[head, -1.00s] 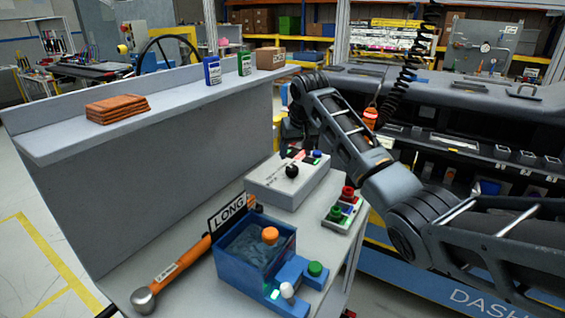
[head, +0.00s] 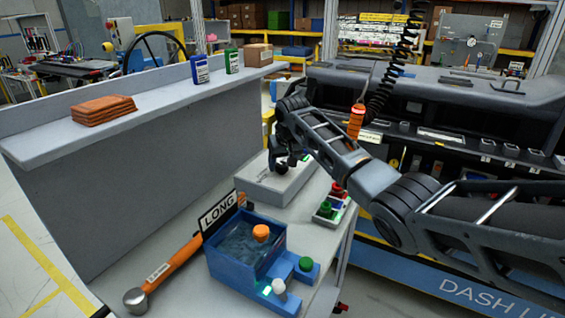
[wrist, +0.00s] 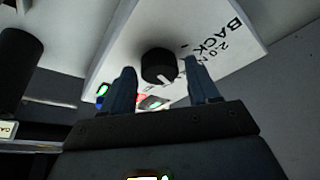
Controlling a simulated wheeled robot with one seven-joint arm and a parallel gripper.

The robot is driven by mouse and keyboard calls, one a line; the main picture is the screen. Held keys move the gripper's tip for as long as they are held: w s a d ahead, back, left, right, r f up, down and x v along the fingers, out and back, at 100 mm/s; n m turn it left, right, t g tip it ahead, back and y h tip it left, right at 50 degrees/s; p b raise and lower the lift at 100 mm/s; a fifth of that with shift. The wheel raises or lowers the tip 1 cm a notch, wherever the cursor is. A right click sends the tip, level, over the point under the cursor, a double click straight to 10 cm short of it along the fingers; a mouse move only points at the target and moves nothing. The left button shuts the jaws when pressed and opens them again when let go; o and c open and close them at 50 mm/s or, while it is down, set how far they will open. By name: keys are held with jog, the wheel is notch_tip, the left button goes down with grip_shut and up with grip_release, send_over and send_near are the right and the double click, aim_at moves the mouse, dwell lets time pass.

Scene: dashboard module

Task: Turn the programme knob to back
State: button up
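The programme knob (wrist: 157,64) is a round black knob on a white control box (wrist: 110,62). A white pointer mark on it faces the lower right in the wrist view. Black lettering with "BACK" (wrist: 222,38) is on the box to the upper right. My gripper (wrist: 161,72) is open, with one finger on each side of the knob and gaps showing; I cannot tell how deep the fingers reach. In the head view, my gripper (head: 281,166) is over the box (head: 272,188) and mostly hides the knob.
A small box with red and green buttons (head: 327,210) stands right of the control box. A blue bin (head: 240,270) with an orange knob, a "LONG" sign (head: 218,214) and an orange-handled tool (head: 175,262) are nearer. A grey shelf panel (head: 150,180) rises at the left.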

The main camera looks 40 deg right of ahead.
jog(key=c, duration=0.9)
jog(key=shift+o, duration=0.2)
jog(key=shift+n, duration=0.3)
jog(key=n+y, duration=0.1)
jog(key=n, duration=0.2)
jog(key=shift+d+n+t+y+b, duration=0.15)
jog(key=shift+n+t+y+b, duration=0.15)
jog(key=shift+n+y, duration=0.1)
jog(key=n+y+b, duration=0.1)
jog(key=n+b, duration=0.1)
jog(key=n, duration=0.1)
jog(key=shift+d+f+n, duration=0.1)
jog(key=shift+n, duration=0.2)
jog(key=n+y+b, duration=0.1)
jog(key=n+b, duration=0.1)
jog(key=n+g+y+b, duration=0.1)
jog(key=n+b, duration=0.1)
jog(key=shift+w+d+f+b, duration=0.1)
jog(key=shift+b, duration=0.2)
jog(key=n+g+b, duration=0.1)
jog(key=n+b, duration=0.2)
jog(key=b, duration=0.1)
jog(key=shift+n+y, duration=0.3)
jog(key=shift+y, duration=0.1)
jog(key=shift+r, duration=0.2)
